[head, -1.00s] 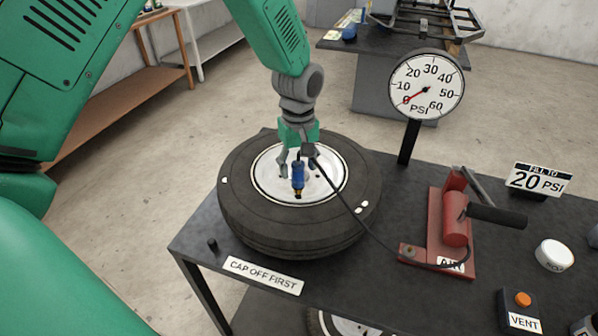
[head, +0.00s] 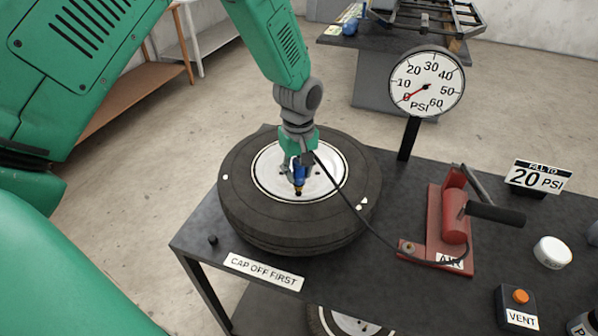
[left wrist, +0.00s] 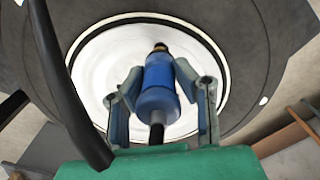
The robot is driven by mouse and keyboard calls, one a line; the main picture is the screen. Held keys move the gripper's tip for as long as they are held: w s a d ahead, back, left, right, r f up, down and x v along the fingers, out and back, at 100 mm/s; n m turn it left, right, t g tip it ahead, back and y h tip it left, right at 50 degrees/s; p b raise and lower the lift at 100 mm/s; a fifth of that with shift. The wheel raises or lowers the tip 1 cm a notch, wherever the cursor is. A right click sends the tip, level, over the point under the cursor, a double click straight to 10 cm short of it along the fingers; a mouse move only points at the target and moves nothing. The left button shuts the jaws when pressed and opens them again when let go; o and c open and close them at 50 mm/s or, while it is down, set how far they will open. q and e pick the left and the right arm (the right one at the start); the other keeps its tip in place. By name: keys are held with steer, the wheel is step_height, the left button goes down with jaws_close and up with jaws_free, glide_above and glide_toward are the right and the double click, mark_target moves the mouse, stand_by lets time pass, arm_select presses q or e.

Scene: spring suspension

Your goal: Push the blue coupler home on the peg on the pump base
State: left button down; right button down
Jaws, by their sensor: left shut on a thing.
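The blue coupler (head: 299,177) stands upright over the near part of the wheel's white rim (head: 325,188). Its brass tip is at a small dark stem there; I cannot tell how far it is on. My left gripper (head: 296,168) is shut on the coupler, with a finger on each side in the left wrist view, where the coupler (left wrist: 158,85) also shows. A black hose runs from the coupler to the red pump base (head: 434,255). A small peg (head: 408,246) shows at the base's left end, with nothing on it. My right gripper is not in view.
The tire (head: 245,215) lies flat on the dark table (head: 375,285). A small black cap (head: 212,240) is on the table's left. The gauge (head: 427,82) on its post, the pump handle (head: 497,214) and the vent box (head: 518,310) stand to the right.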

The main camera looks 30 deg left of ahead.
arm_select(q)
step_height(320, 180, up, 10)
steer(key=shift+f+b, duration=0.1)
steer(key=shift+b, duration=0.45)
step_height(320, 180, up, 2)
steer(key=shift+r+p, duration=0.1)
steer(key=shift+p, duration=0.9)
steer(key=shift+r, duration=0.5)
steer(key=shift+f, duration=0.15)
